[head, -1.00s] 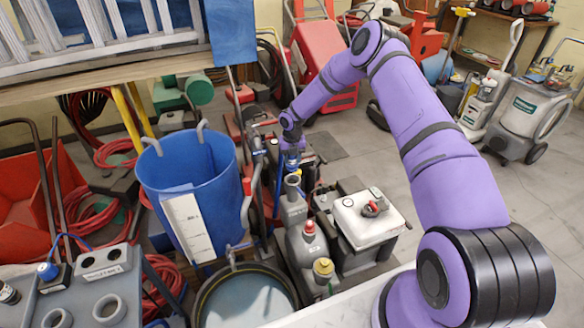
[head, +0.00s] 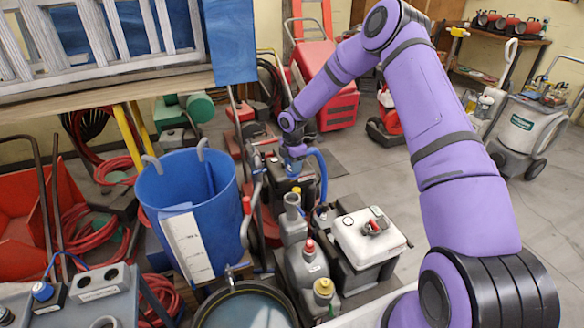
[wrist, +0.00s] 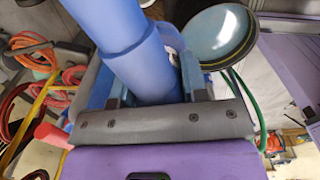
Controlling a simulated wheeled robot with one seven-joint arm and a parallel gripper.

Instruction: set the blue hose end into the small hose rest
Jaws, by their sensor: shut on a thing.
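My gripper (head: 294,152) is at the far end of my purple arm, above the machines behind the blue tub. It is shut on the blue hose end (wrist: 138,55), a thick blue tube that slants between the fingers (wrist: 155,92) in the wrist view. In the head view the blue hose (head: 322,172) arches out to the right of my gripper and drops down. I cannot tell for sure which part is the small hose rest. A grey open-topped neck (head: 292,205) stands just below my gripper, apart from it as far as I can see.
The tall blue tub (head: 187,200) stands left of my gripper. A round dark-rimmed basin (head: 245,308) is in front. Grey jugs with a red cap (head: 309,246) and a yellow cap (head: 323,287) and a white-topped tank (head: 362,238) stand close by. Open floor lies at right.

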